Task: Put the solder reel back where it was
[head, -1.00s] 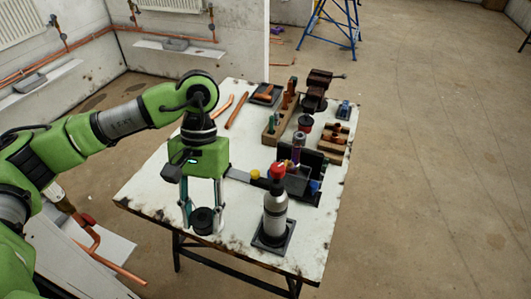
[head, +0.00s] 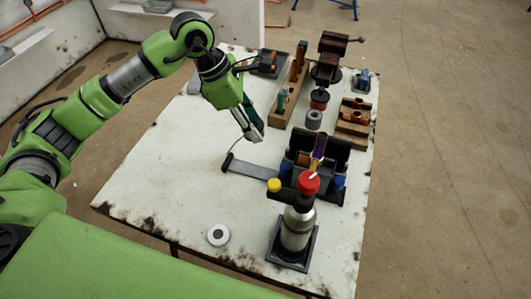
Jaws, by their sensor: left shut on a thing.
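My left gripper (head: 254,134) is above the table, left of the black caddy, with its fingers pointing down and to the right. A white round piece with a grey middle (head: 218,235) lies on the bare front-left part of the table (head: 160,190). My right gripper is out of view.
A silver bottle with a red cap (head: 297,228) stands on a dark square base at the front. The black caddy (head: 333,158) is behind it. A grey round piece (head: 314,120), wooden racks (head: 353,121) and a vise (head: 331,52) stand farther back. The table's left side is clear.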

